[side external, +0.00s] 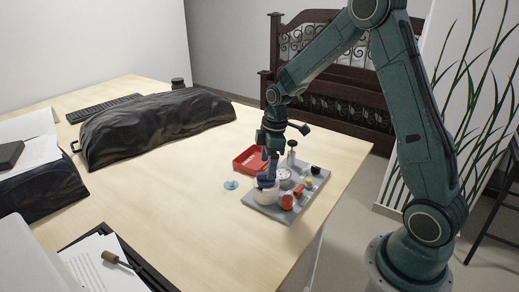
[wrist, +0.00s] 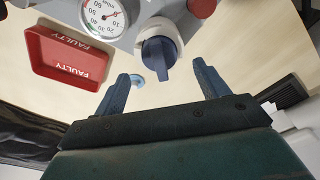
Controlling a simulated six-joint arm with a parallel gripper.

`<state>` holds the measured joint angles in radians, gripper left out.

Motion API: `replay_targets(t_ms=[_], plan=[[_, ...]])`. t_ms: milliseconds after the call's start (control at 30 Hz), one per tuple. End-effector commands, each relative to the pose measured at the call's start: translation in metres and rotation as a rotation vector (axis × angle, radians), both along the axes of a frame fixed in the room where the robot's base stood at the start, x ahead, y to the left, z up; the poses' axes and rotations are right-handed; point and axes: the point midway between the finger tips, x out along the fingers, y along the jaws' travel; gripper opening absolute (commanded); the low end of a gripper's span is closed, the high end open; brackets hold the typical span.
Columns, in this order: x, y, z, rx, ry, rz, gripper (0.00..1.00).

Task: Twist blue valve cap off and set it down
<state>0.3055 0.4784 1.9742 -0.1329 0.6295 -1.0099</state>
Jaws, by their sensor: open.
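The blue valve cap (wrist: 158,58), with a raised grip bar, sits on a round white housing (wrist: 170,33) on the grey panel. In the side external view the white housing (side external: 265,195) is at the panel's near left, and my gripper (side external: 268,172) is down over it. There the fingers partly hide the cap and are hard to tell from it. In the wrist view my gripper (wrist: 160,72) is open, with one finger to each side of the cap. A visible gap separates each finger from the cap.
The grey panel (side external: 280,212) also carries a dial gauge (wrist: 103,17), a red knob (side external: 287,201) and other fittings. A red tray marked FAULTY (wrist: 70,68) stands beside it. A light-blue disc (side external: 231,185) lies on the table left of the panel, with bare wood around it.

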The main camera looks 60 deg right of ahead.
Motion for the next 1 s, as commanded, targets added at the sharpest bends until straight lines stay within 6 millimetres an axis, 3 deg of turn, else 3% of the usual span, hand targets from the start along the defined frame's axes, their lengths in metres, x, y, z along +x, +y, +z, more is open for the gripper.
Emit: replay_targets(t_ms=[333, 767, 1000], plan=[[0.003, 0.003, -0.037, 0.0, 0.001, 0.0, 0.73], [0.004, 0.004, -0.044, -0.001, -0.001, 0.0, 0.73], [0.004, 0.004, -0.044, -0.001, -0.001, -0.001, 0.3]])
